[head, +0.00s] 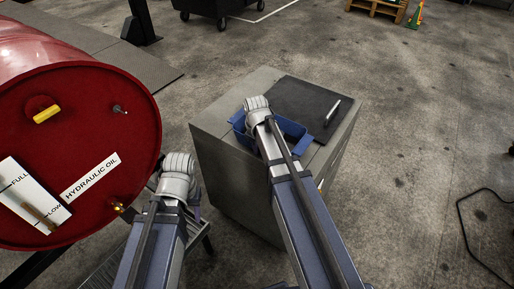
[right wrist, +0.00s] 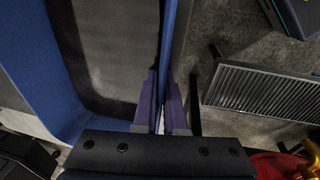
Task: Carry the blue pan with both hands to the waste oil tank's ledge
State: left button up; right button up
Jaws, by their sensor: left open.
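The blue pan (head: 292,128) rests on top of a grey cabinet, partly hidden behind my right arm. In the right wrist view the pan (right wrist: 25,75) shows a dark inside; I cannot tell whether it holds liquid. My right gripper (head: 257,108) is at the pan's left end. In the right wrist view its purple fingers (right wrist: 164,108) are close together, one on each side of the pan's wall, shut on it. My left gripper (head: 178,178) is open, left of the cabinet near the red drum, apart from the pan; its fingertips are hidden. I cannot make out a waste oil tank.
The grey cabinet (head: 235,160) carries a black mat (head: 290,98) with a pen-like object (head: 332,112).

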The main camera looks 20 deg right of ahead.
jog(key=o, duration=0.4)
jog(key=shift+c, duration=0.2)
notch_tip(320, 180, up, 12)
jog(key=s+p, duration=0.2)
jog(key=p, duration=1)
jog(key=s+a+m+g, duration=0.2)
jog(key=s+a+m, duration=0.1)
jog(key=s+a, duration=1.2)
jog(key=shift+s+a+m, duration=0.2)
jog(key=shift+s+m, duration=0.2)
jog(key=shift+s, duration=0.8)
